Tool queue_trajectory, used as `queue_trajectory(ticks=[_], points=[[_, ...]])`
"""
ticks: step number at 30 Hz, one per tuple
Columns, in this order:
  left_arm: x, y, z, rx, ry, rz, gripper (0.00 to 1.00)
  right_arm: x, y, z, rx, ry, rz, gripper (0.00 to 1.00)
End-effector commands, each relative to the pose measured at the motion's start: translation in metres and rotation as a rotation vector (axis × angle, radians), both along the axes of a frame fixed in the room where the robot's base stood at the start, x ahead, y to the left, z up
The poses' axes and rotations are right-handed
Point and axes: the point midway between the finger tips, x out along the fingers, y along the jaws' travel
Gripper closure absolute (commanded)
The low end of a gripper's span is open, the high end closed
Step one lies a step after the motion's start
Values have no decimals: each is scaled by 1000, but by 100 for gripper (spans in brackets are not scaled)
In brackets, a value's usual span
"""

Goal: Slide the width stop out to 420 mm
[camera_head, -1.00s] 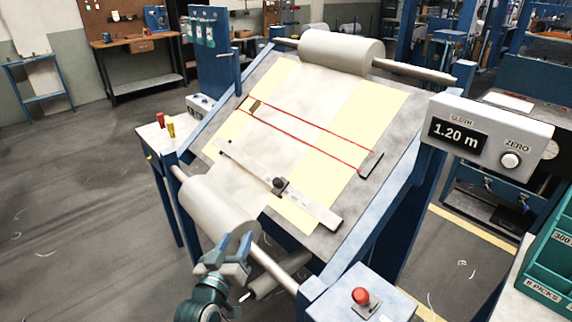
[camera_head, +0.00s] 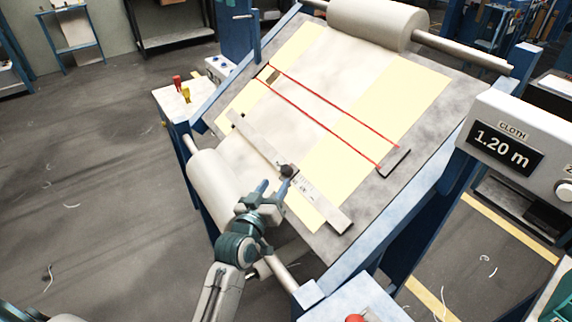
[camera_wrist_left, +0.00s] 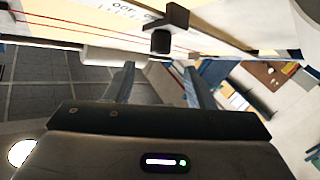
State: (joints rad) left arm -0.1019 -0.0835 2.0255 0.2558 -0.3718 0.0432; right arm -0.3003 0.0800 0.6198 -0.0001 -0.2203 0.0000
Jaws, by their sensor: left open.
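The width stop is a small black slider with a knob (camera_head: 288,171) on a pale ruled bar (camera_head: 318,198) that lies slantwise across the board. In the left wrist view the black stop (camera_wrist_left: 161,42) is ahead of the fingers, near the top. My left gripper (camera_head: 274,184) is open, its blue fingers pointing at the stop from the near side. In the head view one fingertip overlaps the knob; I cannot tell whether it touches. The wrist view shows nothing between the fingers. The scale figures are too small to read surely. My right gripper is not in view.
A cloth roll (camera_head: 215,185) lies along the board's near edge, beside my left arm. Two red lines (camera_head: 335,125) cross the cloth to a dark bracket (camera_head: 394,162). A display box (camera_head: 505,145) reading 1.20 m stands at the right.

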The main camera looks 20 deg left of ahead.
Motion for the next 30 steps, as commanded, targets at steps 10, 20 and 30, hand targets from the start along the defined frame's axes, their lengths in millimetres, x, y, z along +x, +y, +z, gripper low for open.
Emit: queue_trajectory(ticks=[10,20,30], points=[[62,-5,3,0,0,0,52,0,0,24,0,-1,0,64],[78,-6,0,0,0,1,52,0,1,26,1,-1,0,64],[77,-6,0,0,-1,1,89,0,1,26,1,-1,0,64]])
